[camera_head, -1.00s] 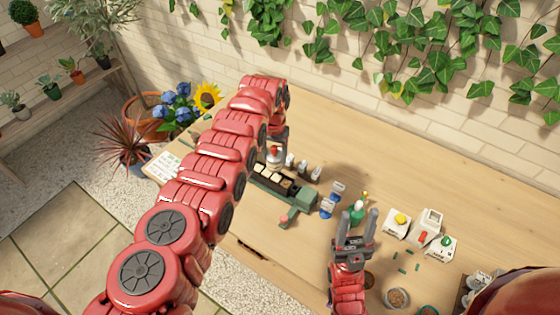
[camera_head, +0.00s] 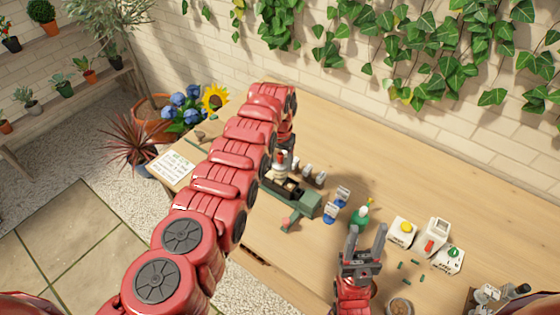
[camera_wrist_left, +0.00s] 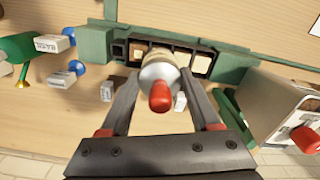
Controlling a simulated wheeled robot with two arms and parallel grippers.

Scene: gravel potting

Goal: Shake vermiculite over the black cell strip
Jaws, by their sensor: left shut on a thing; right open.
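The black cell strip (camera_wrist_left: 202,63) sits in a green holder (camera_wrist_left: 96,45) on the bench. In the left wrist view some of its cells show pale or brown fill and others look dark. My left gripper (camera_wrist_left: 162,100) is shut on a shaker with a red end (camera_wrist_left: 159,96). The shaker is tilted over the strip and hides part of it. In the head view, the shaker (camera_head: 281,158) is above the strip (camera_head: 290,187), with my left arm covering the strip's left side. My right gripper (camera_head: 366,236) is open and empty, right of the strip.
Small bottles (camera_head: 308,169) stand behind the strip. Blue-and-white labelled items (camera_head: 331,211) and a green bottle (camera_head: 360,215) stand right of it. White boxes (camera_head: 402,230) are farther right. The bench's back right (camera_head: 400,170) is clear.

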